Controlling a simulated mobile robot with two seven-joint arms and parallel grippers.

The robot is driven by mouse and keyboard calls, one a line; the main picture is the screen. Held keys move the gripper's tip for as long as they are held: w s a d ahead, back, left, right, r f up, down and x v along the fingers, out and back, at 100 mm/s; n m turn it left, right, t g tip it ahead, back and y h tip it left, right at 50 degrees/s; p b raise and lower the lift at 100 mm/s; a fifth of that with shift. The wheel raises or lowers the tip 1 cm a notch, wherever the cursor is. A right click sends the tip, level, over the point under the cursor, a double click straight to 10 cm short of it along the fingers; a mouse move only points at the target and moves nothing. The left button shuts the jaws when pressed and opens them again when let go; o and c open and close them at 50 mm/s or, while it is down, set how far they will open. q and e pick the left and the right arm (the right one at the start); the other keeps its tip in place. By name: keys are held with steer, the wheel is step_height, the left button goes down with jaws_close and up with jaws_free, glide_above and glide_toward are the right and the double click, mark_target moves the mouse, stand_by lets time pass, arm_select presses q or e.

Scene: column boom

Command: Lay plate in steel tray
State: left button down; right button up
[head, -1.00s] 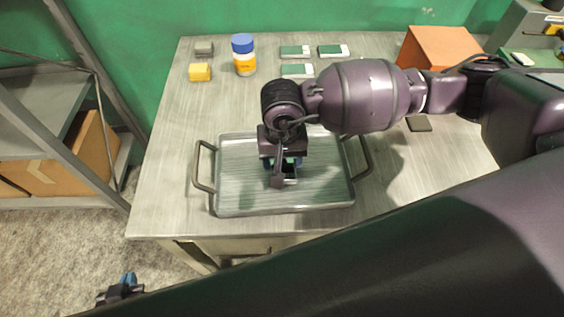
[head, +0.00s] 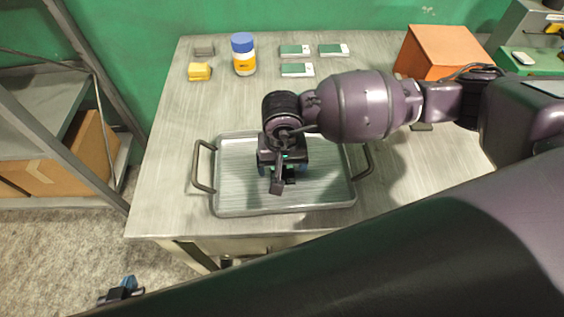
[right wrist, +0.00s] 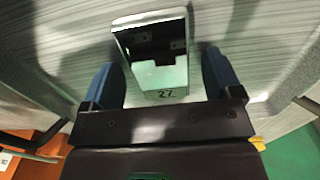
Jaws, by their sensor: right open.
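The steel tray (head: 235,200) with two side handles lies near the front of the metal table. My right gripper (head: 283,173) points down over the middle of the tray. In the right wrist view my right gripper (right wrist: 165,78) is open, with a blue finger on each side. The plate (right wrist: 175,78), small and shiny with the marking "27", lies on the tray's floor between and beyond the fingers, with a gap on both sides. In the head view the gripper mostly hides it. My left gripper (head: 122,292) is low at the bottom left, off the table; its jaws are too small to read.
At the back of the table are a blue-capped bottle (head: 243,55), a yellow block (head: 200,71), a grey block (head: 204,49) and green-and-white cards (head: 295,50). An orange box (head: 440,52) stands at the back right. A shelf (head: 40,100) stands left of the table.

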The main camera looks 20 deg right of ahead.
steer(key=shift+r, duration=0.2)
step_height(320, 180, up, 12)
stand_by(0.4)
steer(key=shift+f, duration=0.1)
stand_by(0.4)
